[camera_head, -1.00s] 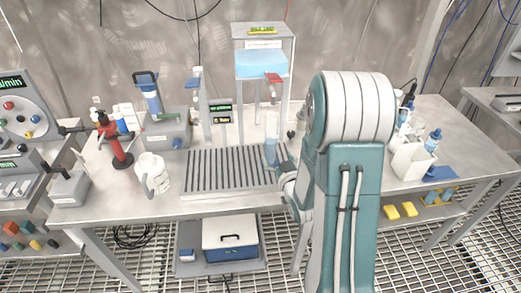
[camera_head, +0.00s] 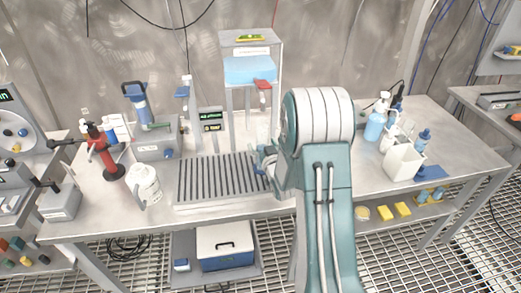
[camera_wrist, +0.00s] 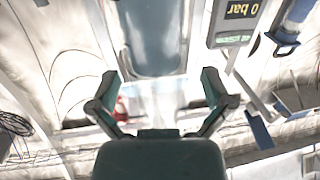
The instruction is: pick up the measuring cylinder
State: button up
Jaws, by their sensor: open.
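The measuring cylinder seems to be the clear, pale blue vessel (camera_wrist: 152,42) at the top of the wrist view, ahead of my gripper's fingers. My gripper (camera_wrist: 160,80) is open, with one finger to each side and nothing between the tips; the vessel appears beyond them. In the head view my gripper (camera_head: 264,168) is at the right end of the slatted rack, mostly hidden by my arm. There the cylinder is hidden or cannot be told apart from the gripper.
The slatted rack (camera_head: 222,178) lies on the steel bench. A white jug (camera_head: 145,185) and red stand (camera_head: 106,155) are left. A blue bottle (camera_head: 375,126) and white container (camera_head: 404,160) are right.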

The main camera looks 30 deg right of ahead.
jog(key=shift+w+d, duration=0.15)
jog(key=shift+d, duration=0.3)
jog(key=shift+a, duration=0.5)
jog(key=c, duration=1.3)
jog(key=shift+d+r, duration=0.15)
jog(key=shift+d, duration=0.15)
